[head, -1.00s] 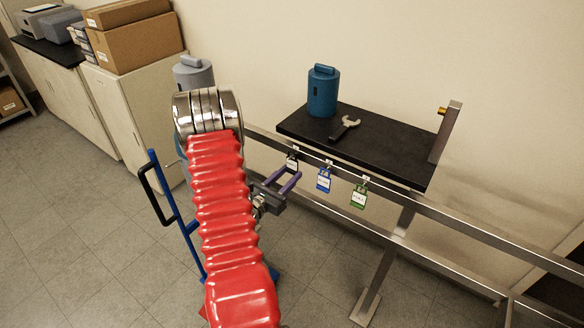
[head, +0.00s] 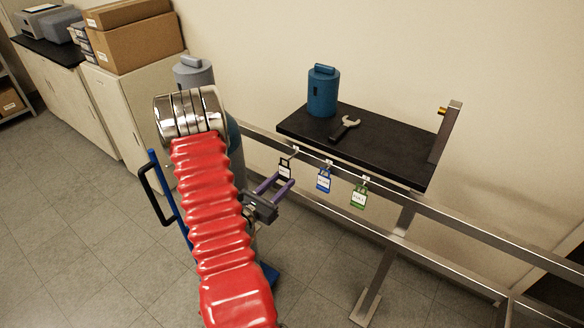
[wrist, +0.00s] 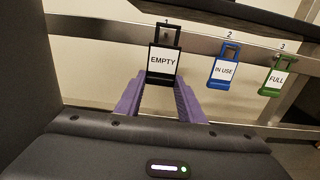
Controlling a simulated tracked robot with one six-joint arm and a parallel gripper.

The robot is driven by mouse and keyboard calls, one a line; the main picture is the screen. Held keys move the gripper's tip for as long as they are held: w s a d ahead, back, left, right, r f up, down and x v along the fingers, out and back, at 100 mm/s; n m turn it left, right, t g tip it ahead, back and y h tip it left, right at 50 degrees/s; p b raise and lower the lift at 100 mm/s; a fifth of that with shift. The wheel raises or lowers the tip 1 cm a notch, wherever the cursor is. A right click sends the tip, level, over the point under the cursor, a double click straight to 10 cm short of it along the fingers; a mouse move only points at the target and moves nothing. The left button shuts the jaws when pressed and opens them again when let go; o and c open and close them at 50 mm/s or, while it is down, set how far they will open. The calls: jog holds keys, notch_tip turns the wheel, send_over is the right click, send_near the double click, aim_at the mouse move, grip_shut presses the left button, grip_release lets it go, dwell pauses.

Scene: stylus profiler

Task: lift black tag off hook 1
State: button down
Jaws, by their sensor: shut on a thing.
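The black tag (head: 285,172), a padlock-shaped tag with a white "EMPTY" label, is at the left end of the row of tags. In the wrist view the black tag (wrist: 163,62) is upright, with its shackle in front of hook 1 on the rail; I cannot tell whether the shackle is still around the hook. My gripper (head: 286,181) has its purple fingers shut on the tag's lower part. In the wrist view my gripper (wrist: 160,86) has one finger at each side of the tag, whose face shows clearly.
A blue tag (wrist: 224,70) "IN USE" and a green tag (wrist: 275,79) "FULL" hang to the right on the metal rail (head: 447,218). Above is a black shelf (head: 385,158) with a blue canister (head: 323,93) and a wrench (head: 344,128). A blue hand truck (head: 165,205) stands left.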

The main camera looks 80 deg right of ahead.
aim_at(283, 180)
jog(key=shift+v, duration=1.95)
